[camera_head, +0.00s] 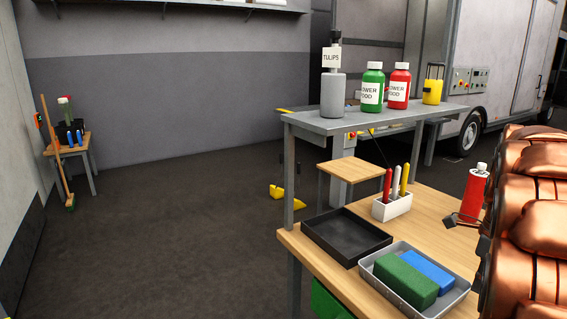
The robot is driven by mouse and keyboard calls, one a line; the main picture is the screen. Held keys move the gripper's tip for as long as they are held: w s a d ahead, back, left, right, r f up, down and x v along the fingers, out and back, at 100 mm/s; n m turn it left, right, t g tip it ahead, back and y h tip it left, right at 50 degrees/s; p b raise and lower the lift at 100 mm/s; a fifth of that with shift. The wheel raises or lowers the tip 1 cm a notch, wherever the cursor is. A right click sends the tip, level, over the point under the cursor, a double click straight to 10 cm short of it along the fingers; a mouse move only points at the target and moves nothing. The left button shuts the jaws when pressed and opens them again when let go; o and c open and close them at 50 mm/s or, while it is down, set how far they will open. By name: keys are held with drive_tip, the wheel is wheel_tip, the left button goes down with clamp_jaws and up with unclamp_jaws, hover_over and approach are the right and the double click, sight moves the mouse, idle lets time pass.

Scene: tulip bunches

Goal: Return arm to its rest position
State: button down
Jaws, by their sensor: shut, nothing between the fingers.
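My copper-coloured arm (535,225) fills the right edge of the view, folded, with its links stacked close together. My gripper (451,219) shows only as a small dark tip reaching out to the left from behind the arm. It is shut and empty, over the right part of the wooden workbench (440,205), in front of the lower part of a red bottle (475,190) with a white cap. I cannot tell whether it touches the bottle. Most of the gripper is hidden by the arm.
The workbench holds a black tray (345,238), a grey tray (373,275) with green and blue blocks, and a white pen holder (391,208). A grey shelf (300,122) bears several bottles. A small stool (72,147) stands far left. The left floor is open.

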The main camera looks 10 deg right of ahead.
drive_tip(key=s+a+f+n+g, duration=0.1)
drive_tip(key=s+a+n, duration=0.1)
drive_tip(key=a+n, duration=0.65)
drive_tip(key=s+a+f+n, duration=0.1)
drive_tip(key=s+a+n, duration=0.3)
drive_tip(key=a, duration=0.7)
drive_tip(key=s+a+f+n+g, duration=0.1)
drive_tip(key=s+a+f+n, duration=0.2)
drive_tip(key=s+a+n, duration=0.4)
drive_tip(key=s+a+f+n, duration=0.3)
drive_tip(key=s+a+n, duration=0.3)
drive_tip(key=n, duration=0.4)
wheel_tip(320, 180, up, 15)
drive_tip(key=p, duration=1.3)
drive_tip(key=shift+d+p, duration=0.25)
drive_tip(key=shift+p, duration=0.15)
drive_tip(key=shift+w, duration=0.1)
